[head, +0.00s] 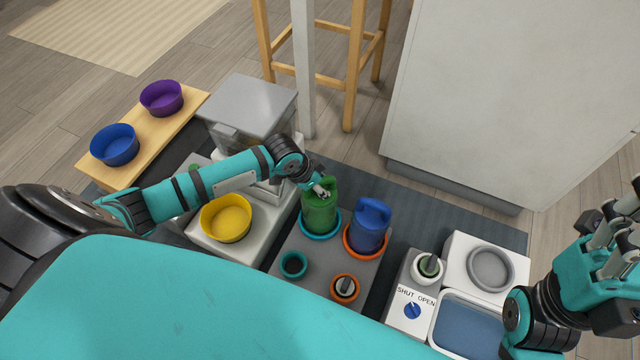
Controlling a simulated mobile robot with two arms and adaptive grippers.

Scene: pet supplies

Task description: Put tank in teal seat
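A green tank (317,216) stands upright at the teal seat (335,231), a ring on the grey base. The teal rim shows around its foot; I cannot tell if it is fully down in the ring. My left gripper (324,191) is at the top of the green tank, its fingers close together on the handle. A blue tank (368,228) stands upright in the orange seat (352,249) just to the right. My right gripper (618,215) is at the right edge, empty, with its fingers spread, far from the tanks.
A small teal cup (293,265) and a small orange ring (345,288) are in front of the tanks. A yellow bowl (227,218) is at left. A white unit with a grey bowl (491,269) and a blue knob (412,310) is at right. Blue (115,146) and purple (162,98) bowls are on a wooden board.

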